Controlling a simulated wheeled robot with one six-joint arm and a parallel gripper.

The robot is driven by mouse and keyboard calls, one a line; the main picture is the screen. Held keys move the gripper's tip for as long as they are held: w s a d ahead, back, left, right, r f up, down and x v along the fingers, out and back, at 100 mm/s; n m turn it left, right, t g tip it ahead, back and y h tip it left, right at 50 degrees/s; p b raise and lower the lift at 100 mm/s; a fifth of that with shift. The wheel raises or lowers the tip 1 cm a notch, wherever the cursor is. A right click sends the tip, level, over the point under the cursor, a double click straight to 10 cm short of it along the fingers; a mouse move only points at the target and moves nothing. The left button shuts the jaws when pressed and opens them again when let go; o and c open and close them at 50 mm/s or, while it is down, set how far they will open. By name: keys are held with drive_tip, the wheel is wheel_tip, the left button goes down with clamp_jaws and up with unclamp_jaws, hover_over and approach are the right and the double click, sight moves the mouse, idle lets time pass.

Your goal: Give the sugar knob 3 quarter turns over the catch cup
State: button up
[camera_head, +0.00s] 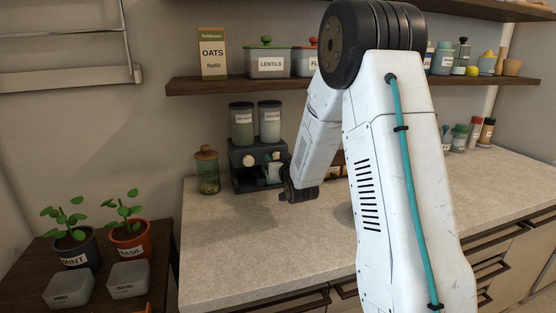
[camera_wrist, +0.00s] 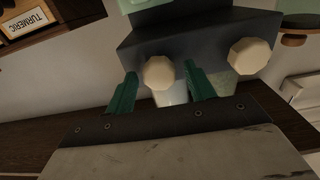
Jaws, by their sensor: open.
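A dark dispenser (camera_head: 245,178) stands at the back of the counter with two lidded canisters (camera_head: 242,125) (camera_head: 269,124) on top. Their labels are too small to read, so I cannot tell which is sugar. The wrist view looks inverted and shows two pale faceted knobs on the dispenser front. One knob (camera_wrist: 159,73) appears between my gripper's (camera_wrist: 160,70) open green fingers; the other knob (camera_wrist: 250,56) is to the right. I see no contact and cannot tell the depth. A pale green object (camera_wrist: 145,5), perhaps the catch cup, is cut off at the top edge.
A glass jar with a brown lid (camera_head: 207,172) stands left of the dispenser. A turmeric label (camera_wrist: 25,22) shows in the wrist view. The shelf (camera_head: 225,87) runs above the dispenser. The front counter (camera_head: 260,250) is clear. My arm hides part of the counter.

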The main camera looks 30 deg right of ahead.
drive_tip(key=c, duration=0.9)
drive_tip(key=shift+n, duration=0.3)
drive_tip(key=shift+a+f+n, duration=0.1)
drive_tip(key=shift+n, duration=4.25)
drive_tip(key=shift+a+f+n, duration=0.1)
drive_tip(key=shift+n, duration=4.25)
